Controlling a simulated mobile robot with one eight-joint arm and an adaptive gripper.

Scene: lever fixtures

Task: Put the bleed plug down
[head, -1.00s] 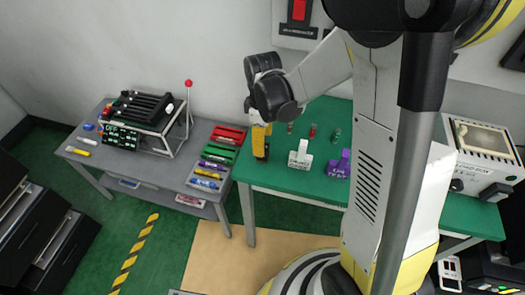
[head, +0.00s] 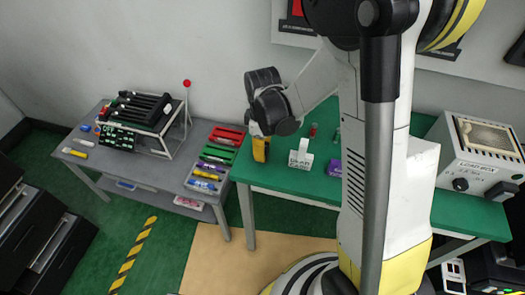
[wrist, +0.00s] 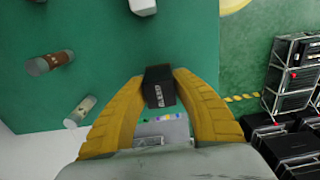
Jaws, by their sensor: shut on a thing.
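The bleed plug (wrist: 158,87) is a small dark block with pale lettering, seen in the wrist view between the yellow fingertips. My gripper (wrist: 159,80) is shut on it. In the head view my gripper (head: 260,150) shows as a yellow part over the left end of the green table (head: 282,181). The plug is hidden there, and I cannot tell its height above the table.
A white labelled block (head: 300,158) and a purple block (head: 334,168) stand to the right of my gripper. Small cylinders, one red (head: 313,131), stand behind. A grey table (head: 150,178) with coloured items is at left. A load box (head: 478,165) sits at right.

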